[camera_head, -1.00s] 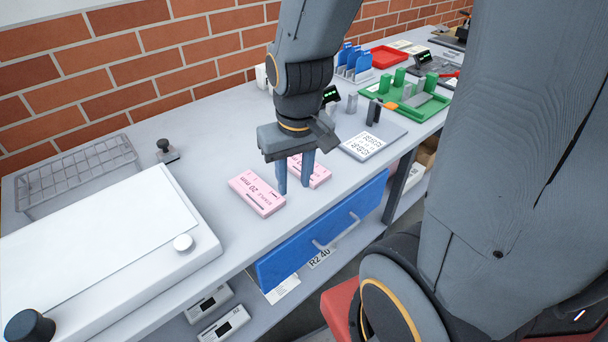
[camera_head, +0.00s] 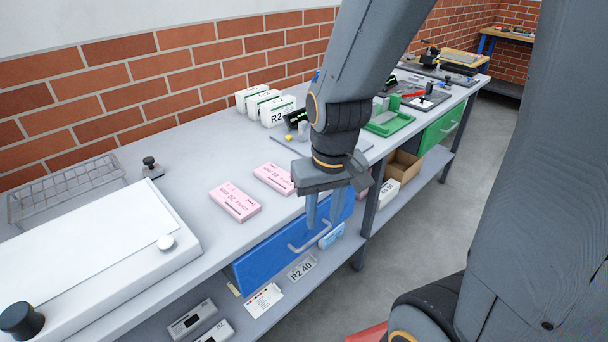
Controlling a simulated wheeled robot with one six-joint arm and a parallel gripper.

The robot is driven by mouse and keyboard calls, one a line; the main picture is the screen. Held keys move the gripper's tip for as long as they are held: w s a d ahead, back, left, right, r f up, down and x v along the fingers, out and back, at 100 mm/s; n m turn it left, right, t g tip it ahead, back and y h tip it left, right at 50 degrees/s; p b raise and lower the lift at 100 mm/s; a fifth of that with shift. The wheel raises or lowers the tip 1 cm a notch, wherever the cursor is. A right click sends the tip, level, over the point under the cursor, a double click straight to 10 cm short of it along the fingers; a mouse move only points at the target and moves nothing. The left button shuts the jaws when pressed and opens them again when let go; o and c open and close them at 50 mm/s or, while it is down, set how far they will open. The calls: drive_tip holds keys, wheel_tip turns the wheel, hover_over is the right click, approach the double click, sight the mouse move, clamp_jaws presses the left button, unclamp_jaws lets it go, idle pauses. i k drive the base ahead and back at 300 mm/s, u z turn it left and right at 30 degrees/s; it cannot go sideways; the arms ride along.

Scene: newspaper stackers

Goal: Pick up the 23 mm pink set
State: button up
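A pink set marked 23 mm (camera_head: 272,178) lies flat on the grey workbench (camera_head: 190,160), near its front edge. A similar pink set marked 20 mm (camera_head: 235,202) lies to its left, apart from it. My gripper (camera_head: 323,212) points down to the right of the 23 mm set. In the picture its fingers overlap the blue drawer (camera_head: 270,255) under the bench edge. The fingers are apart with nothing seen between them. The right end of the 23 mm set is close to the gripper body in the picture.
A white flat-topped device (camera_head: 95,240) and a wire rack (camera_head: 60,190) fill the bench's left. White boxes (camera_head: 277,110) stand by the brick wall. A green tray (camera_head: 388,123) lies right of my arm.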

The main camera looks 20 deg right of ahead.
sight(279, 180)
drive_tip(key=z, duration=1.3)
drive_tip(key=i, duration=0.9)
drive_tip(key=u, duration=2.15)
